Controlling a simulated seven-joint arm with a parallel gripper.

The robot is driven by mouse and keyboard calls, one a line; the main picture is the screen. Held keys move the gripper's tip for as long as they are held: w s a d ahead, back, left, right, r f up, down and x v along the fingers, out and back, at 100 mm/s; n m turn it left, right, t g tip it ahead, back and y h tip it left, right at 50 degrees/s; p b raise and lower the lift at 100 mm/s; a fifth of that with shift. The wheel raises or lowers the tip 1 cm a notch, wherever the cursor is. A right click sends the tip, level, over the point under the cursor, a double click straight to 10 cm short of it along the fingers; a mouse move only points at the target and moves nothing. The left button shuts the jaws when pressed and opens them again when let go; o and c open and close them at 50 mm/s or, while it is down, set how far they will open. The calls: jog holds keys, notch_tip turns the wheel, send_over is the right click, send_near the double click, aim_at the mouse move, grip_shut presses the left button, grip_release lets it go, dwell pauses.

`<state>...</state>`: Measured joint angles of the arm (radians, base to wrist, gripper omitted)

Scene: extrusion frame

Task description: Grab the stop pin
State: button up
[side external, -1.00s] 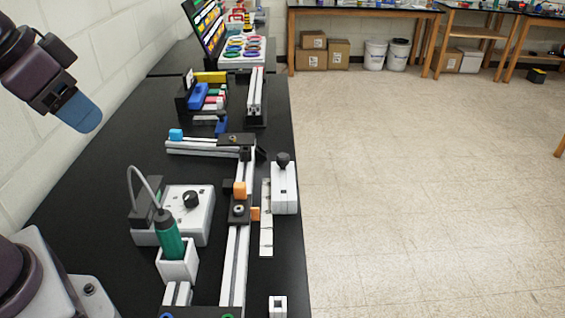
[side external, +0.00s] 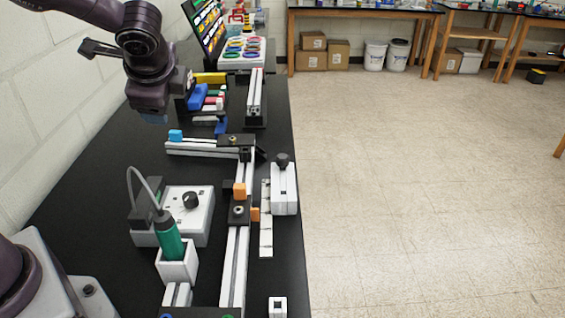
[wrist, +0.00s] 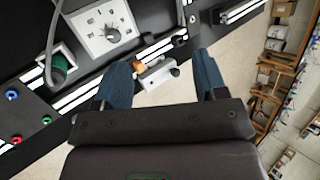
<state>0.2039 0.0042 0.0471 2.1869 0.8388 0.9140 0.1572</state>
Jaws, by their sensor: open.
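No part is clearly marked as the stop pin. A dark round-headed knob (side external: 283,159) stands on a white block (side external: 284,188) beside a pale graduated strip at the bench's right edge; whether this is the stop pin I cannot tell. In the wrist view the white block (wrist: 156,76) and its dark knob (wrist: 175,72) appear between the fingers. My gripper (wrist: 161,60) is open with blue fingers well apart and nothing held.
The extrusion frame (side external: 236,262) runs along the bench with orange blocks (side external: 240,189) on it. Left of it stand a white control box (side external: 203,230) and a green-handled tool (side external: 170,240) in a white holder. Coloured parts lie farther back. Open floor is right.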

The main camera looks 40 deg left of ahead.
jog(key=w+d+f+m+t+y, duration=0.1)
jog(key=w+f+m+y, duration=0.1)
jog(key=w+f+m, duration=0.4)
jog(key=m+t, duration=0.7)
jog(key=m, duration=0.6)
send_near(282, 160)
jog(key=shift+h, duration=0.4)
jog(key=x, duration=0.5)
jog(key=shift+w+a+r, duration=0.15)
jog(key=shift+a+r, duration=0.05)
jog(key=shift+r, duration=0.15)
jog(key=shift+g, duration=0.3)
jog(key=shift+x, duration=3.1)
jog(key=shift+f, duration=0.1)
jog(key=c, duration=1)
